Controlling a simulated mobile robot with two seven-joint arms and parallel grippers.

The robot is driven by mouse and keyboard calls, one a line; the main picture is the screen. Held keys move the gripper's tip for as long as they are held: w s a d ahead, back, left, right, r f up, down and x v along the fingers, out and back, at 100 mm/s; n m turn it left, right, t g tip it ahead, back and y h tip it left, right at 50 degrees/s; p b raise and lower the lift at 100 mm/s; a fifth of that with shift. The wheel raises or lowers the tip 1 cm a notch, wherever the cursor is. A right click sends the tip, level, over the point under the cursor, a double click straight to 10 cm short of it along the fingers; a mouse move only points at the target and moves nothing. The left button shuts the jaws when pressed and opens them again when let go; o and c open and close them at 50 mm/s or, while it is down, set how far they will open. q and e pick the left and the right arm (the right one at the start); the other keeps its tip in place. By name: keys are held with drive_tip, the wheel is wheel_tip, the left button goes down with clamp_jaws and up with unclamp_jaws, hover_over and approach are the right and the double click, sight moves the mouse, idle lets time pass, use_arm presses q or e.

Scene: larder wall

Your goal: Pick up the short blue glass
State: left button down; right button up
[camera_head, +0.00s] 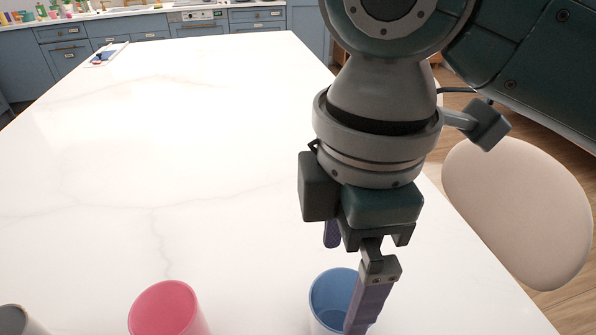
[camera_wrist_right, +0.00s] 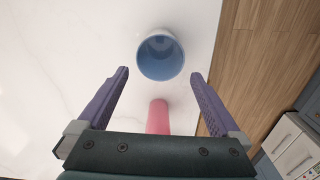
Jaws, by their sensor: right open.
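The short blue glass (camera_head: 322,302) stands upright on the white table at the lower middle right of the head view, partly hidden by a finger of my right gripper. My right gripper (camera_head: 350,280) points down over it, with one finger in front of the glass. In the right wrist view the blue glass (camera_wrist_right: 160,56) lies ahead of the fingertips, roughly centred between the two open purple fingers (camera_wrist_right: 163,75). Nothing is held. Whether the fingers touch the glass cannot be told. My left gripper is not in view.
A pink cup (camera_head: 165,308) stands left of the blue glass; a pink object (camera_wrist_right: 158,117) shows between the fingers in the wrist view. A grey cup (camera_head: 14,318) is at the lower left. A beige chair (camera_head: 520,210) stands right of the table (camera_head: 150,170), whose middle is clear.

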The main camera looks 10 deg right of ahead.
sight(341, 316)
wheel_tip(341, 316, down, 5)
drive_tip(key=shift+r, duration=0.15)
drive_tip(key=f, duration=0.5)
drive_tip(key=shift+d+f+b, duration=0.3)
drive_tip(key=shift+f+b, duration=0.05)
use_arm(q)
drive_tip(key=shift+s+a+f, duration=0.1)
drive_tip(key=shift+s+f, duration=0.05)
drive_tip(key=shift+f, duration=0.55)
use_arm(e)
drive_tip(key=shift+c, duration=0.2)
drive_tip(key=c, duration=0.3)
drive_tip(key=shift+r, duration=0.1)
drive_tip(key=c, duration=1)
drive_tip(key=shift+r, duration=0.1)
